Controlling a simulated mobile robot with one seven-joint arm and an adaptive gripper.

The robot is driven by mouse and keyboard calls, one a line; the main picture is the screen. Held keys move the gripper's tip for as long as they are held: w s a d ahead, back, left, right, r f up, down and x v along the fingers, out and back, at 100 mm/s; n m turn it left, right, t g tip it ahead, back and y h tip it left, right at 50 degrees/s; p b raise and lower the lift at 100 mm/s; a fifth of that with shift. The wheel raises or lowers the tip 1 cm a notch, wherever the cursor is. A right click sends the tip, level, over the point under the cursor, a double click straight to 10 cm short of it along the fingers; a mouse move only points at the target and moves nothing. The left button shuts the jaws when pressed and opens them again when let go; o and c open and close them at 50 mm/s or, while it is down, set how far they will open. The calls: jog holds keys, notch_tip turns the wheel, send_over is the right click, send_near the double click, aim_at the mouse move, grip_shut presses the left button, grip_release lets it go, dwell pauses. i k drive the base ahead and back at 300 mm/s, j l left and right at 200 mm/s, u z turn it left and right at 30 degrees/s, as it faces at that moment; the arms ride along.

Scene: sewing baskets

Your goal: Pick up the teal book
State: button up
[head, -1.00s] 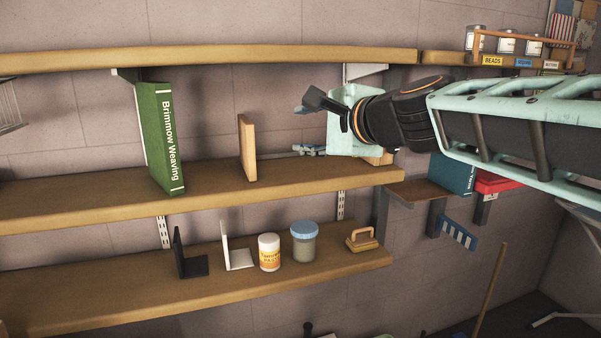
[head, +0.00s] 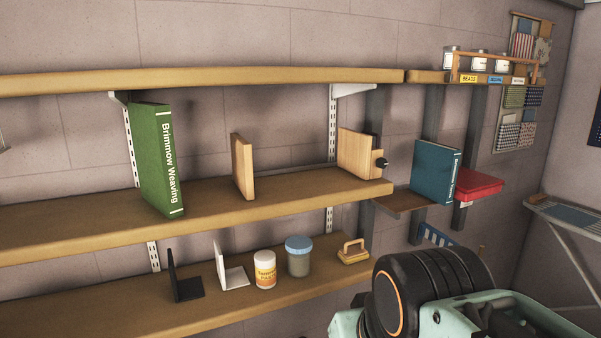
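The teal book (head: 436,172) stands upright on a small brown shelf (head: 400,201) to the right of the long middle shelf, with its spine turned to the right and pale lettering on it. A red item (head: 479,184) is right beside it on the right. My arm shows at the lower right, with a black joint with an orange ring and a mint-green link, below and in front of the book. My gripper's fingers are not in view. Nothing covers the book's front cover or spine.
A green book (head: 156,160) and wooden bookends (head: 243,167) (head: 358,153) stand on the middle shelf (head: 290,187). Below are black and white bookends, jars (head: 298,257) and a wooden-handled item (head: 353,252). An upper shelf (head: 250,78) runs overhead.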

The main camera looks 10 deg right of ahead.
aim_at(434, 169)
jog(key=i+l+z, duration=0.35)
jog(key=i+l, duration=0.4)
